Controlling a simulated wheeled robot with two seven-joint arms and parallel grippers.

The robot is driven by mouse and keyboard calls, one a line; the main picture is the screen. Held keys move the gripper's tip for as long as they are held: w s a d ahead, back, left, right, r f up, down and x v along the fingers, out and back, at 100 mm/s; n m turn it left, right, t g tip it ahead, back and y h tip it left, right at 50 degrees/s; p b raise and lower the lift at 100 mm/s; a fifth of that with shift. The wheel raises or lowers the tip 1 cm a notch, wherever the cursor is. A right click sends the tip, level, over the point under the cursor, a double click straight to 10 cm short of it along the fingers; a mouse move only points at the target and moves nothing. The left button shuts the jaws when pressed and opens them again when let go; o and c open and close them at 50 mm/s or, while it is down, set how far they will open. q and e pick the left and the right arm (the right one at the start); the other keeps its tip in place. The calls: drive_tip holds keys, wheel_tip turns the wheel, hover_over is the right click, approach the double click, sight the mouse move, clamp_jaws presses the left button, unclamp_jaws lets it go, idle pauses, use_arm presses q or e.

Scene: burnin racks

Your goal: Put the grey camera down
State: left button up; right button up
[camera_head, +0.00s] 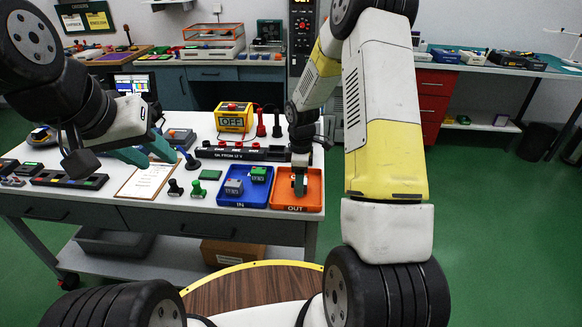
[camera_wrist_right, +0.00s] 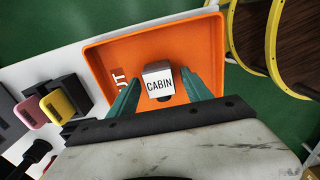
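The grey camera (camera_wrist_right: 158,80), a small block with a white face marked CABIN, shows in the right wrist view inside the orange OUT tray (camera_wrist_right: 96,52). My right gripper (camera_wrist_right: 160,82) has its teal fingers on either side of it, with a narrow gap at each side. In the head view my right gripper (camera_head: 299,184) is low over the orange tray (camera_head: 296,205) and hides the camera. I cannot tell whether the camera rests fully on the tray floor. My left gripper (camera_head: 152,153) is open and empty above the left part of the table.
A blue IN tray (camera_head: 232,200) beside the orange one holds a grey block (camera_head: 234,186) and a green block (camera_head: 259,174). A black rail (camera_head: 235,153) and a yellow OFF box (camera_head: 233,117) stand behind.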

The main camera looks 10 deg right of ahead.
wheel_tip(320, 180, up, 12)
drive_tip(key=s+r+m+t, duration=0.1)
drive_tip(key=s+r+m, duration=0.25)
drive_tip(key=r, duration=0.25)
drive_tip(key=s+r+m+t, duration=0.2)
drive_tip(key=s+r, duration=0.3)
drive_tip(key=r, duration=0.2)
drive_tip(key=s+a+r+m+t+y, duration=0.1)
drive_tip(key=s+r+m, duration=0.2)
drive_tip(key=s, duration=0.5)
drive_tip(key=s+a+r+m+t+y, duration=0.1)
drive_tip(key=s+r+m+t, duration=0.1)
drive_tip(key=s+m, duration=0.3)
drive_tip(key=s+r, duration=0.1)
drive_tip(key=s, duration=0.2)
drive_tip(key=shift+a+m, duration=0.2)
drive_tip(key=shift+m, duration=0.15)
